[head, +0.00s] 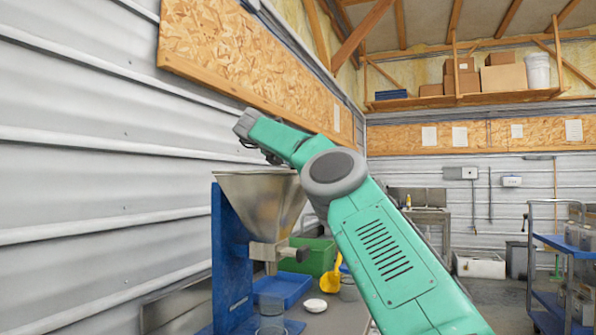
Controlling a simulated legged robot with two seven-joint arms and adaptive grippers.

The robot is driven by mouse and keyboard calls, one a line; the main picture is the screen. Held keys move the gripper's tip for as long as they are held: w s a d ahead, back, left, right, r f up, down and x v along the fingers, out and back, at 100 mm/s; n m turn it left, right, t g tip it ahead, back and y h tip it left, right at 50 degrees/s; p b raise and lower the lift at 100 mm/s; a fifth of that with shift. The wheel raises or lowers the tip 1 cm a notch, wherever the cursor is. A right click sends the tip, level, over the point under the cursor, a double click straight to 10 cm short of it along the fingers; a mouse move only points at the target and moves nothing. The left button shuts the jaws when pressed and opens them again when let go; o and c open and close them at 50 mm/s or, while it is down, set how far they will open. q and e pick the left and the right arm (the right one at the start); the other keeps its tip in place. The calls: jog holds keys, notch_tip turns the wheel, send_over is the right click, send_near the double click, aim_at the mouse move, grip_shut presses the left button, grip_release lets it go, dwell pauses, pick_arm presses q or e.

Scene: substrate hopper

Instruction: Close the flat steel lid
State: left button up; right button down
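A steel hopper (258,200), a funnel narrowing downward, is held by a blue upright stand (231,258) at the left. Its top is seen almost edge-on as a thin flat line, so I cannot make out the flat steel lid or how it lies. My green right arm reaches up from the lower right across the view. Its far end, with my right gripper (248,138), is above the hopper's top. The fingers are small and dark there, and I cannot tell whether they are open or touch anything. My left gripper is not in view.
A corrugated wall stands close on the left. Below the hopper, the bench (335,318) holds a blue tray (283,287), a green crate (318,258), a yellow scoop (332,277) and a small white dish (315,305). A blue cart (562,243) stands at the right.

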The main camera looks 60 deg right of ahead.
jog(key=shift+w+a+f, duration=0.15)
jog(key=shift+w+f, duration=0.05)
jog(key=shift+f, duration=0.5)
jog(key=c, duration=1.2)
grip_release()
jog(key=shift+a, duration=0.1)
jog(key=shift+a+r, duration=0.1)
jog(key=shift+a, duration=0.05)
jog(key=shift+r, duration=0.1)
